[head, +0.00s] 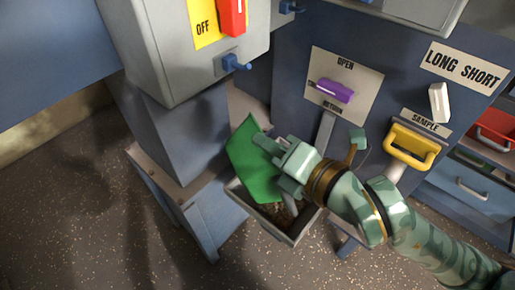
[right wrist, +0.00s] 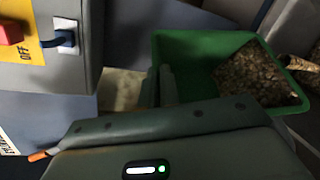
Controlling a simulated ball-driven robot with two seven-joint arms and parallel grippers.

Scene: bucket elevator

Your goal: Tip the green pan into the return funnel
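The green pan (head: 250,165) is steeply tilted above a grey open-topped hopper (head: 262,224), which seems to be the return funnel. Brown grain shows inside the hopper. My right gripper (head: 287,165) is at the pan's right edge and appears shut on it. In the right wrist view the green pan (right wrist: 190,50) holds a patch of brown grain at its right side, and my fingers (right wrist: 160,86) are at its left edge. The exact grip contact is partly hidden. My left gripper is not in view.
A grey control box (head: 180,50) with an OFF label and red switch stands at left. A blue panel carries a purple handle (head: 334,90), a yellow sample handle (head: 410,146) and a white lever (head: 439,102). Red and blue bins are at far right. Speckled floor lies below.

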